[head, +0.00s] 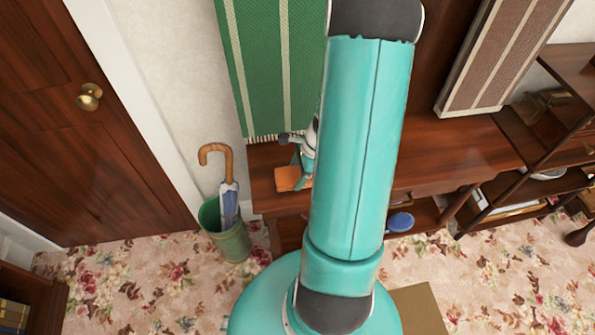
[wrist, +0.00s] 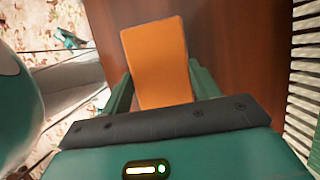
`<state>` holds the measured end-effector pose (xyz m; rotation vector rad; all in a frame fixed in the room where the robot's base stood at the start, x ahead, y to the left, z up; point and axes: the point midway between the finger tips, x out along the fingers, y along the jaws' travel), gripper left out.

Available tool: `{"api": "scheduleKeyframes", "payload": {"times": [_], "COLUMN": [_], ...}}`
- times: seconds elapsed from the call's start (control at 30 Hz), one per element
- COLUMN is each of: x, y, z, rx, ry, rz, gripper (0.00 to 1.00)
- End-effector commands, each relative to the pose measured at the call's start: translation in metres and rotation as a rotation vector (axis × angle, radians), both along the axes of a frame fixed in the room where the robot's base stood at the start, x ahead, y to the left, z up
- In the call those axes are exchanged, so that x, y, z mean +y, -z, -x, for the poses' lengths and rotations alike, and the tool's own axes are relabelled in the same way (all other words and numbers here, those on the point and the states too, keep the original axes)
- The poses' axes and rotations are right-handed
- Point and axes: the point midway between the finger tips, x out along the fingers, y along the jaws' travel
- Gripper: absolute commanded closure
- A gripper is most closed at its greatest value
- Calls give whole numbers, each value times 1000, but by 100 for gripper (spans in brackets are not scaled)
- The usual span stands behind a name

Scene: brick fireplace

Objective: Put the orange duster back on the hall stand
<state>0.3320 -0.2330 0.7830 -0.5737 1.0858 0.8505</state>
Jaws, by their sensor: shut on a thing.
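The orange duster (wrist: 157,60) sits between the two fingers of my gripper (wrist: 160,88) in the wrist view, and the gripper is shut on it. In the head view the duster (head: 288,178) shows as a small orange block over the left end of the wooden hall stand (head: 440,155). My gripper (head: 301,170) is partly hidden there behind my arm. Brown wood of the stand (wrist: 220,35) fills the background behind the duster in the wrist view. I cannot tell whether the duster touches the wood.
A green holder (head: 232,243) with a cane-handled umbrella (head: 228,200) stands left of the stand. A green striped textile (head: 270,60) hangs behind it. A brown striped panel (head: 500,55) is at the right. A blue round object (head: 400,222) lies on the lower shelf.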

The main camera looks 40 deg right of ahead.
Motion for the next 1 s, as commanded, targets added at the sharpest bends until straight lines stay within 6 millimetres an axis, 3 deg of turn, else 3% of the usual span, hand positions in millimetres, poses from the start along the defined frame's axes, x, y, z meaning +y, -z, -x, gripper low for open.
{"api": "scheduleKeyframes", "payload": {"times": [0.03, 0.13, 0.57, 1.0], "x": [0, 0, -2, -29], "y": [1, 1, -8, -89], "z": [0, 0, 1, 19], "rx": [0, 0, -1, -3], "ry": [0, 0, 0, 0], "rz": [0, 0, 2, 4], "gripper": [37, 18, 17, 17]}}
